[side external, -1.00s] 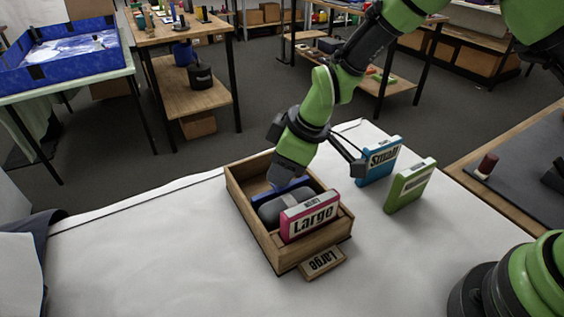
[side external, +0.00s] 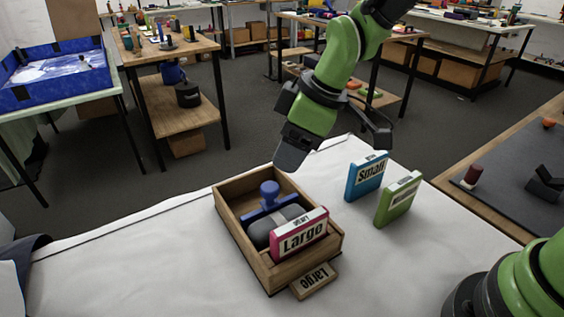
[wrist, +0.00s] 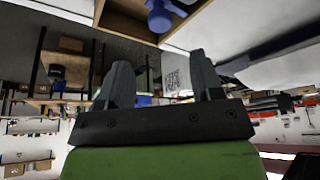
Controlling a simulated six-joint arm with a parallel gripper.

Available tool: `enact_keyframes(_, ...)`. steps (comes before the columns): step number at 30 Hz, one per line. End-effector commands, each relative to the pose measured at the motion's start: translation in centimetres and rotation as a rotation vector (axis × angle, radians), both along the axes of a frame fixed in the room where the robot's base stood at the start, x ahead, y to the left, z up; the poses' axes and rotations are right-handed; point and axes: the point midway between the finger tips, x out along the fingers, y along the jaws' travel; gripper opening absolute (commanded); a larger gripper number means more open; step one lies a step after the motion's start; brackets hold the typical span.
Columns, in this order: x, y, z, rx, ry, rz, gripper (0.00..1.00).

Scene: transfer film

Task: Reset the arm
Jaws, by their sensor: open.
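My gripper (side external: 287,166) is raised above the back right corner of a wooden box (side external: 229,233) on the white-covered table. Its two fingers are apart and empty in the wrist view (wrist: 163,77). In the box stand a blue-handled object (side external: 269,192), a dark grey rounded object (side external: 262,229) and a pink case marked "Large" (side external: 304,236). The blue handle also shows at the top of the wrist view (wrist: 160,17), beyond the fingertips and apart from them.
A blue case marked "Small" (side external: 367,176) and a green case (side external: 398,199) stand upright right of the box. A wooden "Large" label (side external: 314,281) is at the box's front. The white tabletop (side external: 130,260) is clear at left. A side table (side external: 500,222) stands at right.

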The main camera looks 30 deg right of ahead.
Motion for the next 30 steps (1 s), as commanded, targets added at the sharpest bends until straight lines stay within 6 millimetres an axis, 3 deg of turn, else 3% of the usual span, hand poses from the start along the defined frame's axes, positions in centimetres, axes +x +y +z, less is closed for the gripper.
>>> enact_keyframes(13,-0.3,-0.3,0.9,0.001,0.0,-0.005,0.6)
enact_keyframes(17,-0.9,-1.2,2.8,0.023,-0.008,-0.067,0.6)
enact_keyframes(20,-2.4,-2.8,5.9,0.062,-0.017,-0.179,0.6)
enact_keyframes(24,-6.1,-5.6,10.2,0.136,-0.025,-0.387,0.6)
enact_keyframes(30,-12.5,-8.9,13.7,0.251,-0.039,-0.686,0.6)
